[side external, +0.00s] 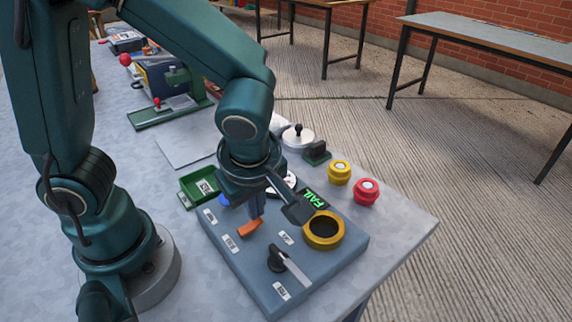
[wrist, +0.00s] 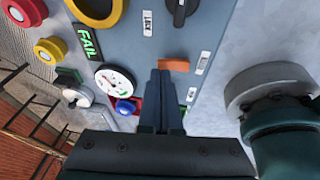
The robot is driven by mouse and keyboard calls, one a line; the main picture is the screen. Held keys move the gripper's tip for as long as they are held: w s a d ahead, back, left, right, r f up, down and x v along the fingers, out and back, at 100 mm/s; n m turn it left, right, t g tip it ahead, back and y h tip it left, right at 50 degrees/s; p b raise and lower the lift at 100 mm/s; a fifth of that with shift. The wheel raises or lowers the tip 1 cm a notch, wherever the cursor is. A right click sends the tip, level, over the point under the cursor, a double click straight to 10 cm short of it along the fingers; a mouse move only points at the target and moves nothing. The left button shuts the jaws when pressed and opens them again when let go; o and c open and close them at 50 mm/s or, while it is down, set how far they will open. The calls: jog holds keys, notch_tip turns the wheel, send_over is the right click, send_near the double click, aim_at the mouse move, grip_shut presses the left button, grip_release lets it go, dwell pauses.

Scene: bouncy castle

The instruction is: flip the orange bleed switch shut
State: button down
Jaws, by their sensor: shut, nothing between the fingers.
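The orange bleed switch (side external: 250,228) is a small lever on the blue-grey control panel (side external: 335,262). In the wrist view the switch (wrist: 175,64) lies just beyond my fingertips and slightly right of them. My gripper (side external: 257,213) is shut and empty, pointing down close to the switch. The wrist view shows its two fingers (wrist: 161,73) together. I cannot tell whether the fingertips touch the switch. Small white labels sit near the switch, too small to read surely.
The panel also carries a black rotary knob (side external: 277,259), a yellow-ringed socket (side external: 323,230), a green FAIL display (side external: 315,199) and a round gauge (wrist: 115,80). A green tray (side external: 199,187), yellow button (side external: 340,172) and red button (side external: 366,191) stand nearby.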

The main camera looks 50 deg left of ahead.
aim_at(254, 225)
jog(key=shift+w, duration=0.1)
dwell(0.3)
jog(key=shift+w+f+g, duration=0.3)
jog(key=shift+f+g, duration=0.1)
jog(key=shift+g, duration=0.2)
jog(key=shift+s, duration=0.15)
jog(key=shift+s+r, duration=0.2)
jog(key=shift+s, duration=0.45)
notch_tip(254, 225, up, 5)
jog(key=shift+w+d+f, duration=0.1)
jog(key=shift+f, duration=0.05)
notch_tip(254, 225, up, 8)
jog(key=w+d, duration=0.2)
jog(key=shift+w+d+r, duration=0.25)
jog(key=shift+d, duration=0.1)
